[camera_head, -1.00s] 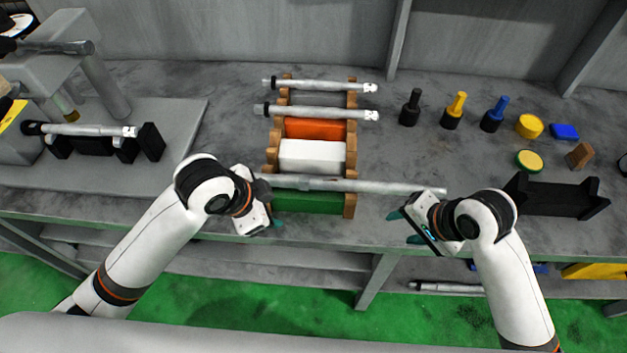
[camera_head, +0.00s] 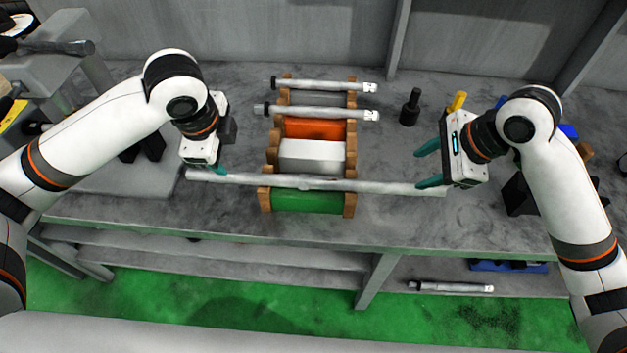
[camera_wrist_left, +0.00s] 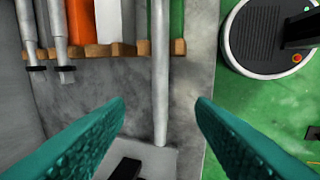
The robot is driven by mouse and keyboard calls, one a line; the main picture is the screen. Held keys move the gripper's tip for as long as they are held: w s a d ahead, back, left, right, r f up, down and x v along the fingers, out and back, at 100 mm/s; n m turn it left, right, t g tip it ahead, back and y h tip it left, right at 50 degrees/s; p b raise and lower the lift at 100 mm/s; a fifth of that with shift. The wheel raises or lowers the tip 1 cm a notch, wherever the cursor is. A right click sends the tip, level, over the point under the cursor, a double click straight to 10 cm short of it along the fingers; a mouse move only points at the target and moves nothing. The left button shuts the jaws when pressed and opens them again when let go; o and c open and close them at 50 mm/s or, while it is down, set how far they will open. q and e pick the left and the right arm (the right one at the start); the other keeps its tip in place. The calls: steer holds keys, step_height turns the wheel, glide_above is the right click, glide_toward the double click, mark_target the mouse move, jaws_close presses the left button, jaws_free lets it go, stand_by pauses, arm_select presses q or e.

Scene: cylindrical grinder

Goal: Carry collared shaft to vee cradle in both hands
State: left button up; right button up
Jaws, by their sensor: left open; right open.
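The long grey collared shaft (camera_head: 385,187) lies across the wooden rack, its ends sticking out on both sides. In the left wrist view the shaft (camera_wrist_left: 160,80) runs between my open fingers and its end shows. My left gripper (camera_head: 218,168) is open by the shaft's left end; the wrist view (camera_wrist_left: 160,105) shows nothing gripped. My right gripper (camera_head: 427,165) is open near the right end; its lower finger overlaps the shaft in the picture, and contact cannot be told. A black cradle (camera_head: 518,196) at the right is mostly hidden behind my right arm.
The rack (camera_head: 350,203) holds orange, white and green blocks and two shorter shafts (camera_head: 320,112). A black-handled tool (camera_head: 410,107) and a yellow one (camera_head: 457,101) stand behind my right gripper. A machine (camera_head: 50,65) stands at the left. The bench front edge runs below the rack.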

mark_target(238, 175)
arm_select(q)
steer(key=x, duration=1.2)
arm_select(e)
steer(key=x, duration=1.2)
arm_select(q)
jaws_close()
arm_select(e)
jaws_close()
steer(key=shift+r, duration=0.1)
arm_select(q)
steer(key=shift+w+r, duration=0.15)
steer(key=shift+r, duration=0.2)
arm_select(e)
steer(key=shift+w+r, duration=0.15)
steer(key=shift+r, duration=0.15)
